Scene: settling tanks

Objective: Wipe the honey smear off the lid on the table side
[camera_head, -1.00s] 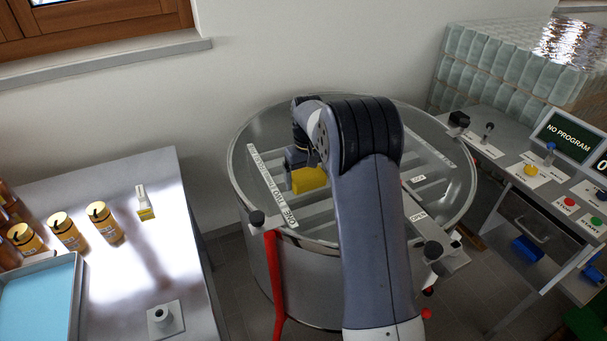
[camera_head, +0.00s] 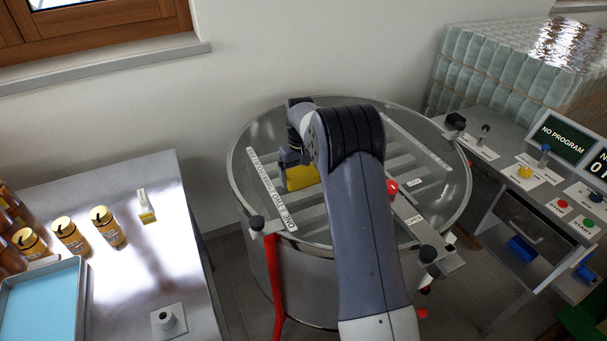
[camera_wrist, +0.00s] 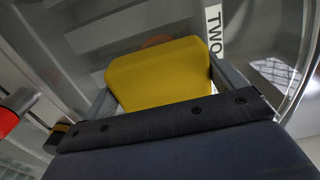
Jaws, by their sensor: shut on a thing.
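My gripper (camera_head: 290,163) is shut on a yellow sponge (camera_head: 302,177), held over the left half of the round tank's clear lid (camera_head: 248,152). In the wrist view the yellow sponge (camera_wrist: 157,80) fills the space between the two grey fingers. An orange-brown smear (camera_wrist: 157,41) shows just past the sponge's far edge; the sponge hides the rest of it. I cannot tell whether the sponge touches the lid. In the head view my arm covers the middle of the lid and the smear cannot be made out.
A steel table (camera_head: 120,180) with honey jars (camera_head: 107,225) and a blue-lined tray (camera_head: 45,305) stands at left. A labelled strip (camera_head: 270,187) and a red knob (camera_head: 392,187) are on the tank top. A control desk (camera_head: 525,170) and stacked glass jars (camera_head: 500,70) are at right.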

